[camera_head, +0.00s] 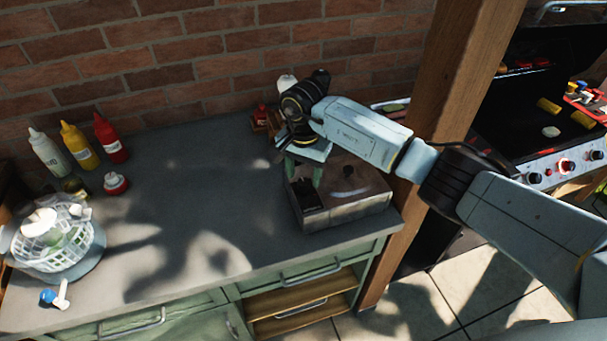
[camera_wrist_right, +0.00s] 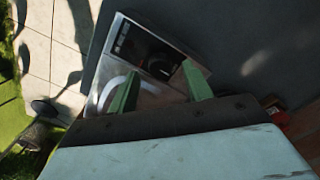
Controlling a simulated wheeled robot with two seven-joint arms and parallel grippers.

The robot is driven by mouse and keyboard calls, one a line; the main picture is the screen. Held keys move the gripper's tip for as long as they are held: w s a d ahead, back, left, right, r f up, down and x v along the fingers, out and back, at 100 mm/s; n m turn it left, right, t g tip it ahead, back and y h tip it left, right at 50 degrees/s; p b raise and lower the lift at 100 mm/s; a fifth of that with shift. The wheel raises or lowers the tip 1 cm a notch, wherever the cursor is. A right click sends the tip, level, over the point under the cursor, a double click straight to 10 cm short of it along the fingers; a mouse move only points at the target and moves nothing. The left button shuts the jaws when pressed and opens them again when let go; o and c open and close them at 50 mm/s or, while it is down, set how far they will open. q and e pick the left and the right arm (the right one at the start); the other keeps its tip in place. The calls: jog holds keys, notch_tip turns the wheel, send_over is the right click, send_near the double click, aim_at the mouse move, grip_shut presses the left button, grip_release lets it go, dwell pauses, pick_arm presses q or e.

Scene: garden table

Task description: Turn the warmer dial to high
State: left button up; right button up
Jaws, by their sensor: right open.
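The warmer (camera_head: 345,207) is a grey metal box near the right front corner of the counter. Its dark control panel (camera_wrist_right: 148,46) shows in the right wrist view with small light markings, and a dark round shape that looks like the dial sits low on it. The dial's setting is too dark to read. My right gripper (camera_head: 307,178) is above the warmer's left part. Its two green fingers (camera_wrist_right: 161,86) are apart, with nothing seen between them, and point toward the panel. I cannot tell whether they touch it. My left gripper is not in view.
Sauce bottles (camera_head: 78,146) and a white basket (camera_head: 55,240) stand at the counter's left. The middle of the counter (camera_head: 190,200) is clear. A wooden post (camera_head: 440,110) stands right of the warmer, with a grill (camera_head: 560,165) beyond.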

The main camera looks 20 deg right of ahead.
jog(key=shift+f, duration=0.85)
jog(key=shift+c, duration=0.3)
jog(key=c, duration=0.9)
